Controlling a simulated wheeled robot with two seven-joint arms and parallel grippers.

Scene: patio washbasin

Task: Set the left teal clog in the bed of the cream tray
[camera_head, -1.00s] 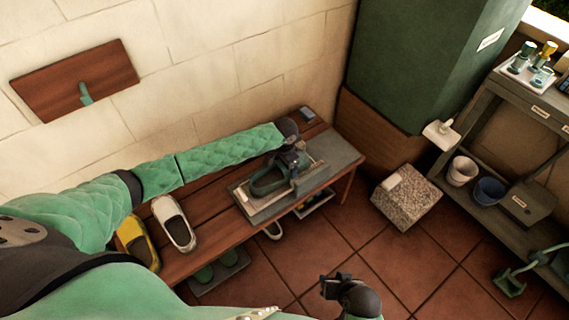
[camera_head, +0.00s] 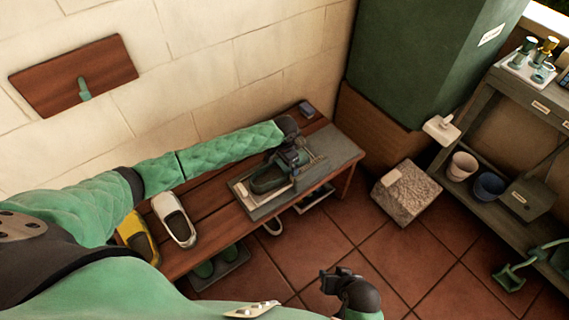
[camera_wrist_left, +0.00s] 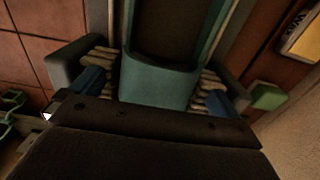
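The teal clog (camera_head: 268,181) is at the cream tray (camera_head: 243,201) on the right part of the wooden bench. Its toe points to the lower left in the head view. My left gripper (camera_head: 287,162) is at the clog's heel end. In the left wrist view the teal heel (camera_wrist_left: 160,84) sits between the two ribbed finger pads, which appear to meet its sides. Whether the sole rests fully on the tray bed is hidden. My right gripper (camera_head: 333,280) hangs over the floor, away from the bench; its finger gap is unclear.
A white shoe (camera_head: 176,221) and a yellow shoe (camera_head: 140,240) stand on the bench (camera_head: 225,219) to the left. Dark green footwear (camera_head: 206,270) lies on a low tray below. A stone block (camera_head: 407,195) and a shelf with buckets (camera_head: 462,167) stand to the right.

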